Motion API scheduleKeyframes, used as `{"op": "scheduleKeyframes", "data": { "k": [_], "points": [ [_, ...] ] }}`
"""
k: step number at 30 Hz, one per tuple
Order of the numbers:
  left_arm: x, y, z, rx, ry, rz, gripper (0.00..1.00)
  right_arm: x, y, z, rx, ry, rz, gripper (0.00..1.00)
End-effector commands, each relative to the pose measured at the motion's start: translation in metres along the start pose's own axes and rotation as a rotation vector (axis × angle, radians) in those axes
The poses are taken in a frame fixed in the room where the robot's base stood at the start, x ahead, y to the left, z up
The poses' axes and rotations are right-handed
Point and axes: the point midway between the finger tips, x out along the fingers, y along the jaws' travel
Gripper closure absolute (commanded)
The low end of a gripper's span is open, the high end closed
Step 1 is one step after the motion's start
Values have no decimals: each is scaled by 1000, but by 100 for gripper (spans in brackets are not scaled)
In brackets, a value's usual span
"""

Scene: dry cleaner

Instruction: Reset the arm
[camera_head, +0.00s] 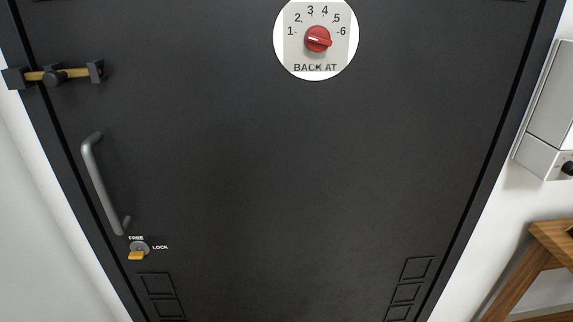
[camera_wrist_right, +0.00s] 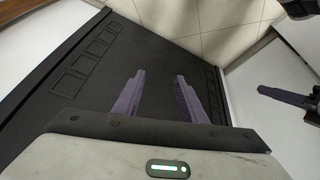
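My right gripper (camera_wrist_right: 158,82) shows in the right wrist view. Its two purple-grey fingers stand apart with nothing between them, in front of the dark door (camera_wrist_right: 85,75). At the right edge of that view is a similar purple-grey finger (camera_wrist_right: 285,97), which looks like part of my left gripper; its other finger cannot be made out. Neither gripper shows in the head view.
The black door (camera_head: 280,170) fills the head view. It bears a grey handle (camera_head: 100,185), a brass bolt (camera_head: 48,75), a yellow lock turn (camera_head: 136,255) and a red dial (camera_head: 318,39). A wooden table (camera_head: 545,245) and grey wall box (camera_head: 550,110) stand right.

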Motion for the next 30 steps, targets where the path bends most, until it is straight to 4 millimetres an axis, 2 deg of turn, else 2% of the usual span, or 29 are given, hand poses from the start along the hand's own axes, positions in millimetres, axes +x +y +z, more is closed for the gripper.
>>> {"op": "scheduleKeyframes", "data": {
  "k": [1,6,14,21,24,30],
  "points": [
    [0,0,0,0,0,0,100,-1,0,24,57,-40,7,62],
    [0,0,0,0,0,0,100,-12,5,88,234,-148,51,62],
    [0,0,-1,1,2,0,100,52,-6,75,229,18,27,62],
    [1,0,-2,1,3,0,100,105,-25,79,236,208,2,62],
    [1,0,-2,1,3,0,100,117,-32,84,243,272,-4,62],
    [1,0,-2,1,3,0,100,123,-37,86,249,331,-8,62]
  ]
}}
